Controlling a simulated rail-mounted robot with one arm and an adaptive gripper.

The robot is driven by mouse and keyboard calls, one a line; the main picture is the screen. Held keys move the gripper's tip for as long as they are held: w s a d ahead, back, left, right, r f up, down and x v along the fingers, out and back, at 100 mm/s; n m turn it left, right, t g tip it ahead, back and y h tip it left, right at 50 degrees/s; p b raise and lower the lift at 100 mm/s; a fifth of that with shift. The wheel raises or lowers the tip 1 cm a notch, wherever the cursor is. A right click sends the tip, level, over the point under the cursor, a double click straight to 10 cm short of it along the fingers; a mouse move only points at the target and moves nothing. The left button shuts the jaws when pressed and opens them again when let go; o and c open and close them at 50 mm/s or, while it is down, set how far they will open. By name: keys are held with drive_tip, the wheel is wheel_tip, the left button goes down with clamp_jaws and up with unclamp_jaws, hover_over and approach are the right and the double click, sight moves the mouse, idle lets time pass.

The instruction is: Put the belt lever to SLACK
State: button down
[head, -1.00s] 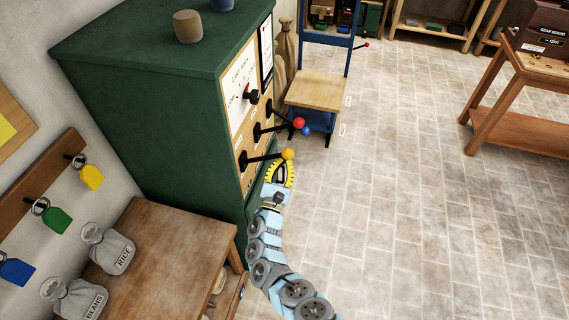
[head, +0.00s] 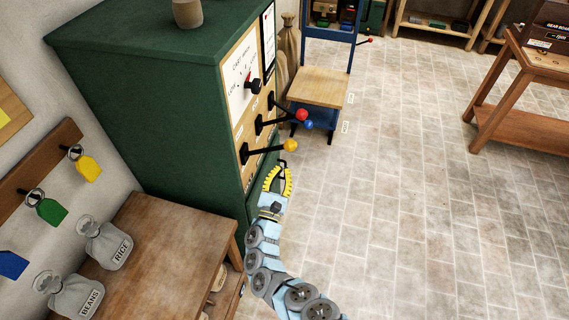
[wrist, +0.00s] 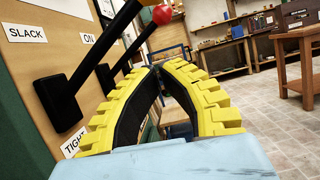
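The belt lever (head: 265,152) is a black bar with a yellow knob (head: 291,146), the lowest and nearest on the green cabinet's front. In the wrist view its black bar (wrist: 95,60) rises out from the panel, between a SLACK label (wrist: 26,33) above and a TIGHT label (wrist: 74,144) below; its knob is out of that view. My gripper (head: 283,168) has yellow ribbed fingers, bowed apart in the middle with the tips close together. It holds nothing. It is just below the yellow knob, apart from it; the wrist view also shows it (wrist: 161,67).
A red-knobbed lever (head: 302,115) and a blue-knobbed lever (head: 308,125) stick out just behind. A dial (head: 254,86) sits higher on the green cabinet (head: 140,105). A wooden table (head: 155,250) with sacks stands at the left.

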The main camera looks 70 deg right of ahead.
drive_tip(key=v, duration=0.6)
drive_tip(key=shift+a+f, duration=0.2)
drive_tip(key=shift+a, duration=0.1)
idle(0.5)
